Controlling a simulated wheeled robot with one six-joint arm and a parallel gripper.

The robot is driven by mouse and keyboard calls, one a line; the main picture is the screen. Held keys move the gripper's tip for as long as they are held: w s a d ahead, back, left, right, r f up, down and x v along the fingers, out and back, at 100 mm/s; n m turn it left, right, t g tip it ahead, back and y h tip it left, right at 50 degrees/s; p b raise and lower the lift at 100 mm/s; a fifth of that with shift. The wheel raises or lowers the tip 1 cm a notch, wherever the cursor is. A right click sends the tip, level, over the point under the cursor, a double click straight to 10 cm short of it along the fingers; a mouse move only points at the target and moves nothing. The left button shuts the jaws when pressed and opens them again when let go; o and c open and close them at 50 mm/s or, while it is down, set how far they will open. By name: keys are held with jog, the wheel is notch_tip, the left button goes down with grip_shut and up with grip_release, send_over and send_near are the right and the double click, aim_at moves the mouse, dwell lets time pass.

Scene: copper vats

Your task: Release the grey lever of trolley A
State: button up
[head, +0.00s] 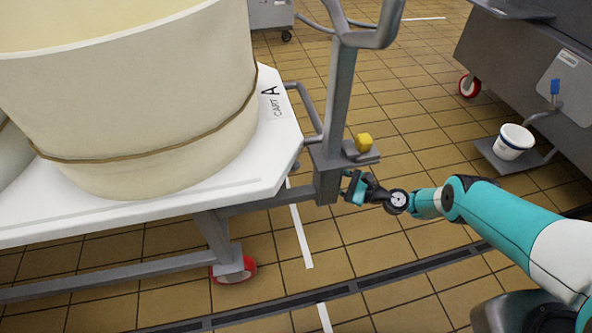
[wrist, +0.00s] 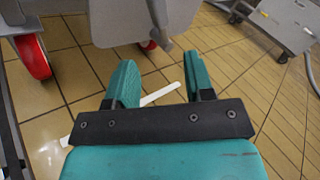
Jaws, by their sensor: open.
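Trolley A (head: 283,150), with a white top marked "CART A", stands at the left of the head view. My gripper (head: 354,187) is just below and right of this bracket, beside the post. In the wrist view my gripper (wrist: 158,64) is open, with nothing between its teal fingers. A short grey piece (wrist: 163,42) hangs ahead of the fingertips; I cannot tell whether it is the lever. I cannot make out the lever clearly in the head view.
A large cream tub (head: 135,100) stands on the trolley. A red wheel (head: 236,270) is under it; another red wheel shows in the wrist view (wrist: 33,57). A grey machine (head: 520,65) and a white bucket (head: 513,141) are at the right. A floor drain (head: 270,311) crosses the front.

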aim_at(296, 166)
jog(key=b+x, duration=1.3)
jog(key=b, duration=0.5)
jog(key=shift+a, duration=0.15)
grip_shut()
